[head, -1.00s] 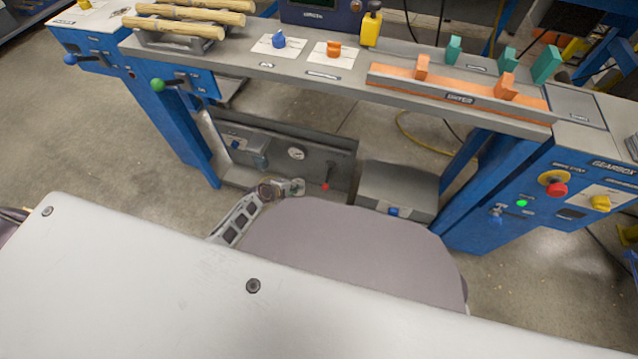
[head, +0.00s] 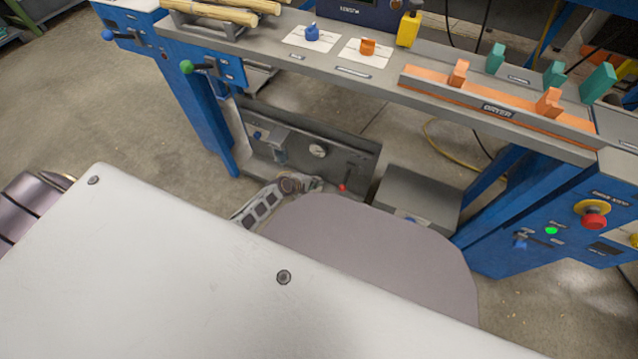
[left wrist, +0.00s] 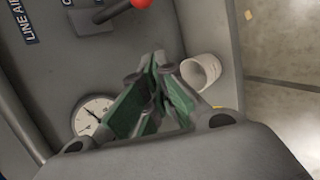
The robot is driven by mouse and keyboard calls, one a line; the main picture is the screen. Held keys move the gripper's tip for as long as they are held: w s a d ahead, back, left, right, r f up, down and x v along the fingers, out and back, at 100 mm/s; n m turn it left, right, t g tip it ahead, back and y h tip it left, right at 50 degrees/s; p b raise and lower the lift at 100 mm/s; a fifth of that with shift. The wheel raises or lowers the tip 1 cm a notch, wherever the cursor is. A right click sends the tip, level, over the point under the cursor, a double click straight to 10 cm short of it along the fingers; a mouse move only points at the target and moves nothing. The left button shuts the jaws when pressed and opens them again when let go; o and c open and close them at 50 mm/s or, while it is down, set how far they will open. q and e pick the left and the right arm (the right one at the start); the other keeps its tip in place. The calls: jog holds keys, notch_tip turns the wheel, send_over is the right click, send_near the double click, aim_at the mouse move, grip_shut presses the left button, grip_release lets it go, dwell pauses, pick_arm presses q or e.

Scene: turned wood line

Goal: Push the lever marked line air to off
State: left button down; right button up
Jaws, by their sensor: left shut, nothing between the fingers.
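The lever with a red knob (head: 342,187) is on the low grey panel (head: 362,160) under the bench; its arm slants down to the knob. In the left wrist view the lever's red knob (left wrist: 140,4) is cut by the top edge, with the label "LINE AIR" (left wrist: 16,20) to its left. My left gripper (head: 318,184) is just left of the knob in the head view. In the left wrist view its green-padded fingers (left wrist: 157,62) are together and empty, apart from the lever. My right gripper is out of view.
A round gauge (head: 318,151) is on the same panel; a white cup-like object (left wrist: 201,71) shows beside the fingers. A grey box (head: 418,196) stands right of the panel. The bench top (head: 350,75) overhangs, with blue legs (head: 208,125) at the left.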

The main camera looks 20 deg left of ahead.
aim_at(345, 181)
pick_arm(q)
jog(key=shift+b+x, duration=3.3)
jog(key=shift+x, duration=1.45)
jog(key=d, duration=0.1)
jog(key=s+d+r, duration=0.1)
jog(key=s+d, duration=0.1)
jog(key=shift+d+r, duration=0.1)
jog(key=shift+r, duration=0.2)
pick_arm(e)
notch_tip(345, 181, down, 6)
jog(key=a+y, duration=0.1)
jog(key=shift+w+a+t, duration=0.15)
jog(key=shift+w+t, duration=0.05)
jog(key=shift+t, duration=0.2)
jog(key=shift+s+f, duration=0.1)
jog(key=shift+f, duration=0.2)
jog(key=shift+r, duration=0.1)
